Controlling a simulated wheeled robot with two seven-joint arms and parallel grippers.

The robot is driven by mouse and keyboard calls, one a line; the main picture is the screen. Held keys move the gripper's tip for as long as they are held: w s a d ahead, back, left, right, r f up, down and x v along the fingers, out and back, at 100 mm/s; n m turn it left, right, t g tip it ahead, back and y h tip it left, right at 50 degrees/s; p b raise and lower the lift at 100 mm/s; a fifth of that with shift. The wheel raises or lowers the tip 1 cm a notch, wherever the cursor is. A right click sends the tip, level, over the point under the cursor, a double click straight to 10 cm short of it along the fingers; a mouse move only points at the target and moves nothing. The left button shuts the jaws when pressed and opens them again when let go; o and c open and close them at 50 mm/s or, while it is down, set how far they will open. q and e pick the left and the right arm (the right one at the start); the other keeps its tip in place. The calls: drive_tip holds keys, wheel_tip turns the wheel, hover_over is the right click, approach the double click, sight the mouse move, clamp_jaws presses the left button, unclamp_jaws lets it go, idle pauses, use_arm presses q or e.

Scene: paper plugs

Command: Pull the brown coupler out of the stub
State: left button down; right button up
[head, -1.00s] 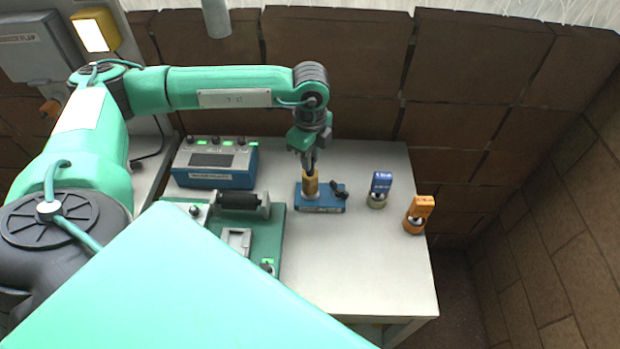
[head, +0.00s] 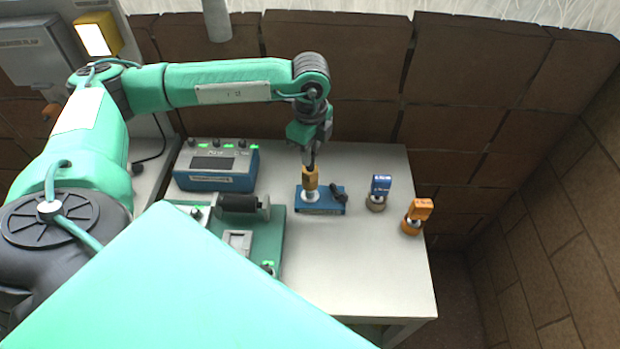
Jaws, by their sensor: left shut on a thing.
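The brown coupler (head: 311,181) is upright in the head view, near the middle of the table. My left gripper (head: 310,167) comes down on it from above and is shut on its top. Just below the coupler is the pale metal stub (head: 311,196), which stands on a small blue base (head: 320,208). At this size I cannot tell whether the coupler's lower end is still inside the stub or just above it. My right gripper is not in view.
A blue-grey instrument box (head: 215,167) and a green fixture with a black roller (head: 237,203) stand left of the base. A blue-topped plug (head: 379,190) and an orange plug (head: 417,215) stand to the right. The table's front right (head: 370,270) is clear.

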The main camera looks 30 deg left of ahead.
use_arm(q)
drive_tip(key=shift+r, duration=0.2)
drive_tip(key=shift+r+p, duration=0.5)
drive_tip(key=shift+r, duration=0.85)
drive_tip(key=shift+d, duration=0.1)
